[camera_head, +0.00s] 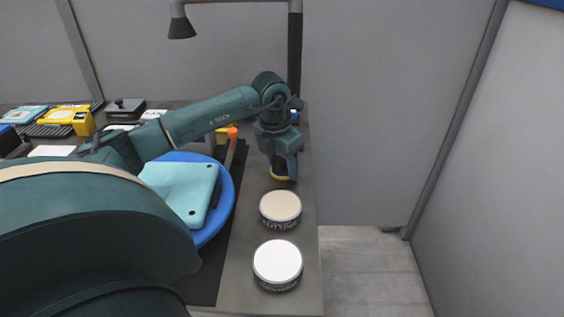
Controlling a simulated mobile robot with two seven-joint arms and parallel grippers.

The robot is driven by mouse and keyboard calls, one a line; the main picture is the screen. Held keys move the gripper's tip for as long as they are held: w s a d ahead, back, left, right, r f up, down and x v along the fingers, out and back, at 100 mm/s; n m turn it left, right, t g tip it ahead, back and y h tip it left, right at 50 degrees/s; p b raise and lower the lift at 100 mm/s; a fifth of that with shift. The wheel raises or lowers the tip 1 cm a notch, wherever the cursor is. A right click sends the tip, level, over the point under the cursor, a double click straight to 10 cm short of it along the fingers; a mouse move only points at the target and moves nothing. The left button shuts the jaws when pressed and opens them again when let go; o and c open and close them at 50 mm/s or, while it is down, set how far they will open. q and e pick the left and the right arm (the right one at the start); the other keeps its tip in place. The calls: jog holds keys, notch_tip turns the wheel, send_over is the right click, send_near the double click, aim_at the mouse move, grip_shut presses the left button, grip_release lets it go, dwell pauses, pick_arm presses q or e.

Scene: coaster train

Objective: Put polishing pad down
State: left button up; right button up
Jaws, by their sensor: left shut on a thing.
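My left gripper (284,165) points down at the right part of the workbench, just beyond two tins. It is shut on a small round thing with a tan edge, which I take to be the polishing pad (281,178). The gripper's fingers hide most of it. It is at or close to the bench top, and I cannot tell whether it touches. My right gripper is not in view.
A cream-lidded tin (280,207) and a white-lidded tin (277,262) stand near the bench's right edge. A turquoise panel (182,188) lies on a blue round plate (226,190) at left. A lamp (182,27) hangs above. Yellow items (80,122) lie far left.

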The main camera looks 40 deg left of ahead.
aim_at(276, 171)
pick_arm(q)
jog(key=o, duration=0.9)
jog(key=shift+o, duration=0.2)
notch_tip(276, 171, up, 12)
jog(key=s, duration=0.1)
jog(key=shift+s, duration=0.4)
